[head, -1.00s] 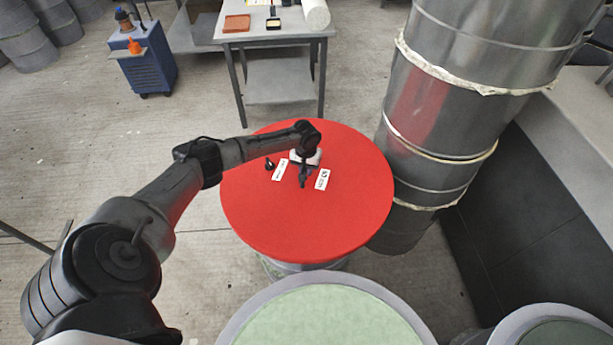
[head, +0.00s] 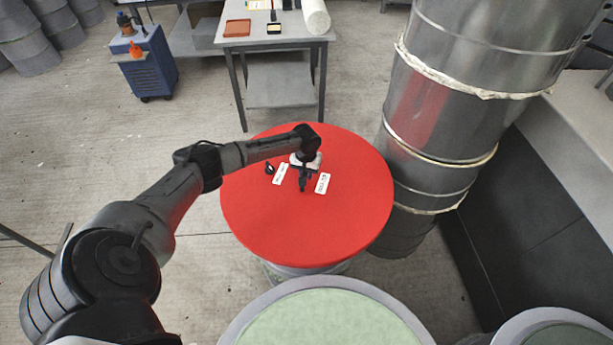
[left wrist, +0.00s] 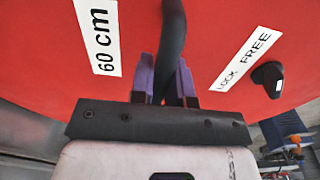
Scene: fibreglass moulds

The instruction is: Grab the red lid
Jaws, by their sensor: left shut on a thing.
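The round red lid (head: 300,225) lies flat on top of a drum in the middle of the head view. It has white labels reading "60 cm" and "LOCK FREE" and a small black knob (head: 269,168). My left gripper (head: 304,186) is over the lid's middle, reaching in from the left. In the left wrist view the left gripper (left wrist: 163,82) is shut on the lid's black bar handle (left wrist: 174,35), with a purple-padded finger on each side of it. The lid's red surface (left wrist: 215,30) fills the background. My right gripper is not in view.
A pale green-topped round mould (head: 325,322) stands just in front of the lid. A tall metal cylinder (head: 440,125) rises close on the right. A grey worktable (head: 275,38) and a blue tool cart (head: 150,75) stand behind. Open concrete floor lies to the left.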

